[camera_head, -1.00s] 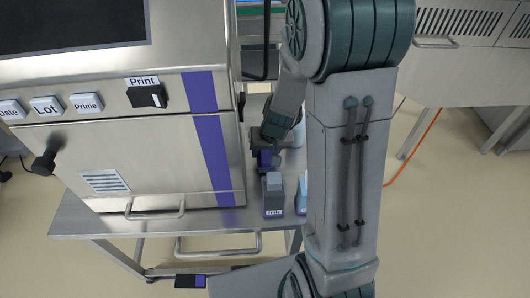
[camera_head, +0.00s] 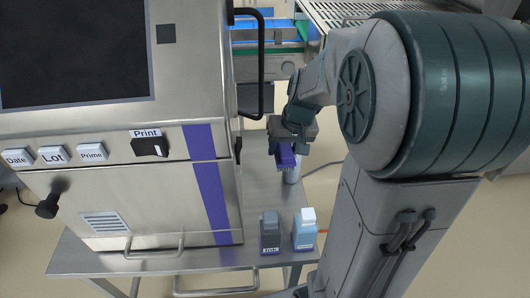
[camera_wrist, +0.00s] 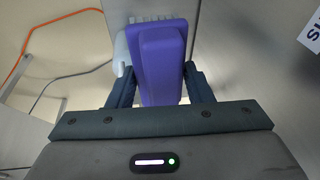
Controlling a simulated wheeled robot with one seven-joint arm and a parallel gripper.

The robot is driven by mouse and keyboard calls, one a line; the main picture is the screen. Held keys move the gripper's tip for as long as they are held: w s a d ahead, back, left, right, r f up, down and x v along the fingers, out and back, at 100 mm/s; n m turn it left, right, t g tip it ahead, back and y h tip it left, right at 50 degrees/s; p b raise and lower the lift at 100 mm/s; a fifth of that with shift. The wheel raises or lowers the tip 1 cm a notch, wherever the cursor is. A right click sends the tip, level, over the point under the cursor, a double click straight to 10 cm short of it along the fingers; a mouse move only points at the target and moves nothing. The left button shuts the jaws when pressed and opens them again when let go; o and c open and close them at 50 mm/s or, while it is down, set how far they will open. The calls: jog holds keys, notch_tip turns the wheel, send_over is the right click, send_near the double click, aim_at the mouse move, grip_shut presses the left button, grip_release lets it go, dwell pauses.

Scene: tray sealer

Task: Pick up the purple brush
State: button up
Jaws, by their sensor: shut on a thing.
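The purple brush (camera_head: 286,158) is held in my gripper (camera_head: 290,147), above the metal side table to the right of the sealer. In the wrist view the purple brush (camera_wrist: 163,62) sits between the two dark fingers of my gripper (camera_wrist: 162,85), with a row of pale bristle tufts at its far end. The fingers are closed against its sides. In the head view my gripper covers the brush's upper part.
A dark ink bottle (camera_head: 270,235) and a light blue bottle (camera_head: 305,230) stand on the table (camera_head: 262,195) in front. A whitish bottle (camera_head: 293,173) is close behind the brush. The sealer (camera_head: 110,190) stands left, with a black handle (camera_head: 262,60).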

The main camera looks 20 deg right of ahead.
jog(key=s+d+b, duration=0.1)
jog(key=s+d, duration=0.1)
jog(key=d, duration=1)
jog(key=shift+s, duration=0.2)
jog(key=o, duration=0.4)
jog(key=shift+c, duration=1.3)
jog(key=shift+a, duration=0.1)
